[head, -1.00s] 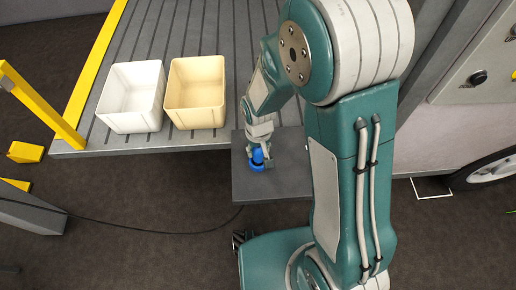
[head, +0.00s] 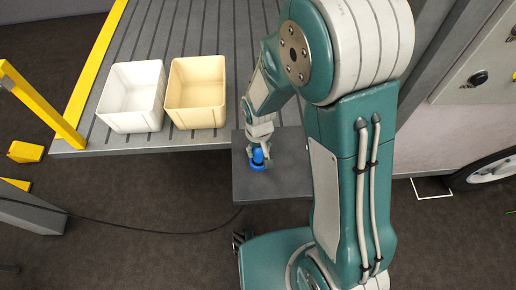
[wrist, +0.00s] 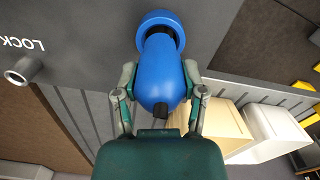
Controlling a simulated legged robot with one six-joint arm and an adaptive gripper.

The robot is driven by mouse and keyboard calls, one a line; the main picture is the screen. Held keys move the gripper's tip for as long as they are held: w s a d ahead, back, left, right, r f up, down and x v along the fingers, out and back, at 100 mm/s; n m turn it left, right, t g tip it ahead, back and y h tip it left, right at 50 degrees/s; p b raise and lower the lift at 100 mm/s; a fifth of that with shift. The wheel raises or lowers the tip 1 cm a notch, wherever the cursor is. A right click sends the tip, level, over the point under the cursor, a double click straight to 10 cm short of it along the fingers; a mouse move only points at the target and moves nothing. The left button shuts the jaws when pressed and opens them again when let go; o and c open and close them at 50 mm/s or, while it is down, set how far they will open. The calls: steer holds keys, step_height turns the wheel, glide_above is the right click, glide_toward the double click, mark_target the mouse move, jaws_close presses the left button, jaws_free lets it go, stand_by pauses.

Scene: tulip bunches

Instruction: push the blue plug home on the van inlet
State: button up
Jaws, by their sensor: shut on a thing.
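The blue plug (wrist: 160,78) is between the two fingers of my gripper (wrist: 160,88), which is shut on its body. Its dark cable end points back towards my wrist. Its front end reaches into a blue ring (wrist: 158,18) on a dark grey panel, which looks like the inlet; a dark band shows inside the ring. I cannot tell how deep the plug sits. In the head view the plug (head: 258,155) stands over the ring on the grey plate, under my gripper (head: 258,150), partly hidden by it.
A metal peg (wrist: 24,70) sticks out of the panel beside a LOCK label. A white bin (head: 132,97) and a cream bin (head: 196,92) stand on the slatted deck (head: 190,30). A cable (head: 150,231) lies on the floor. A wheel (head: 492,170) shows at right.

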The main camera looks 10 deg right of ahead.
steer(key=shift+f, duration=1.4)
steer(key=o, duration=1.3)
steer(key=shift+c, duration=0.2)
steer(key=shift+r, duration=2.45)
